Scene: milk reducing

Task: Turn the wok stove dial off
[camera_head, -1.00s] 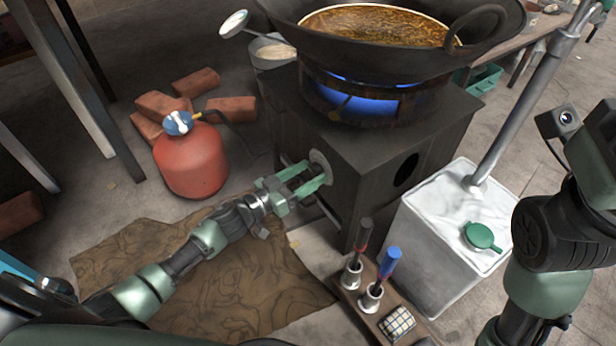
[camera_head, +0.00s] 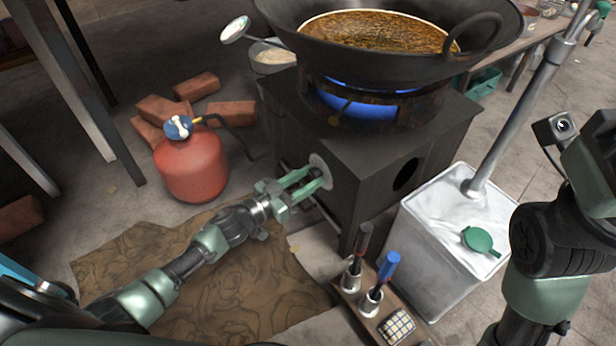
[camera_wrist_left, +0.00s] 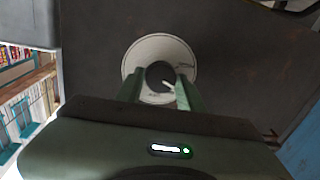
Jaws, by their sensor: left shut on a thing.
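The wok stove (camera_head: 345,150) is a dark box with a blue flame (camera_head: 365,104) burning under the wok (camera_head: 480,50). Its dial shows in the left wrist view as a black knob (camera_wrist_left: 160,76) with a white pointer on a round pale plate (camera_wrist_left: 163,50). The plate (camera_head: 318,162) also shows on the stove's left face in the head view. My left gripper (camera_head: 312,180) is at the dial, its green fingers on either side of the knob and shut on it. My right arm (camera_head: 545,240) shows at the right; its gripper's fingers are out of view.
A red gas tank (camera_head: 192,165) stands left of the stove, near loose bricks (camera_head: 165,108). A white container (camera_head: 440,240) stands to the right. A small rack (camera_head: 350,298) with two handled tools is in front. A brown mat (camera_head: 240,290) lies below my left arm.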

